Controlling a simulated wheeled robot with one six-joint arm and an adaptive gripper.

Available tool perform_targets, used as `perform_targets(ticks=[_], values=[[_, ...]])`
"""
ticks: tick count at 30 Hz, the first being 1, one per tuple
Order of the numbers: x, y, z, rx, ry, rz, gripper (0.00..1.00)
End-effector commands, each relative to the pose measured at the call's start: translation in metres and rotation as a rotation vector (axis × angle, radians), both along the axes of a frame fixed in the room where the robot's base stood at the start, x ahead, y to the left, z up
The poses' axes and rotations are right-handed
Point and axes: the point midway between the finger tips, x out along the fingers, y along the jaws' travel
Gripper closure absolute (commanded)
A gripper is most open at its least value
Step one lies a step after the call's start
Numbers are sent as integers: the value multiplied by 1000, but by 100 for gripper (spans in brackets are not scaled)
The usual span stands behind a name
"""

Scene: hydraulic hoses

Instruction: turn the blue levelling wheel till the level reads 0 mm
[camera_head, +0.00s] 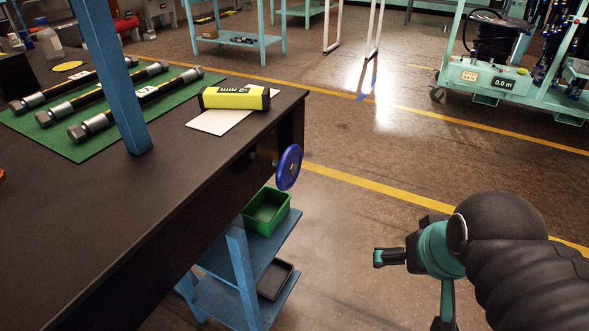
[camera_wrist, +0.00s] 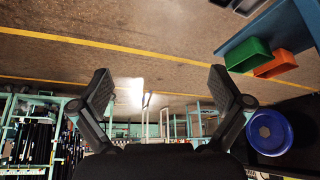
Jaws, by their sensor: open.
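The blue levelling wheel (camera_head: 289,167) is mounted on the right end of the dark bench, upright, below the top's edge. It also shows in the wrist view (camera_wrist: 269,132), at lower right, outside the fingers. A yellow level (camera_head: 234,97) lies near that end of the bench; its display shows upside down with "mm", but I cannot read the figure surely. My gripper (camera_head: 388,257) is to the right of the wheel, over open floor, apart from it. In the wrist view my gripper (camera_wrist: 163,95) has its two fingers wide apart with nothing between them.
A white sheet (camera_head: 213,123) lies by the level. Black hoses (camera_head: 105,92) lie on a green mat (camera_head: 80,147). A blue post (camera_head: 115,75) stands on the bench. A green bin (camera_head: 267,209) sits on a shelf below the wheel. A cart (camera_head: 490,78) stands far right. Floor between is clear.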

Motion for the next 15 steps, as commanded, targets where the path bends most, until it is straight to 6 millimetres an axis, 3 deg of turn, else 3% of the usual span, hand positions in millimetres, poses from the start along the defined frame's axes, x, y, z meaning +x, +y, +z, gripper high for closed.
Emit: perform_targets(ticks=[3,8,12,15], values=[[0,0,0,0,0,0,0],[6,3,8,10,12,-4,40],[26,18,34,45,64,-31,73],[49,35,61,78,121,-65,73]])
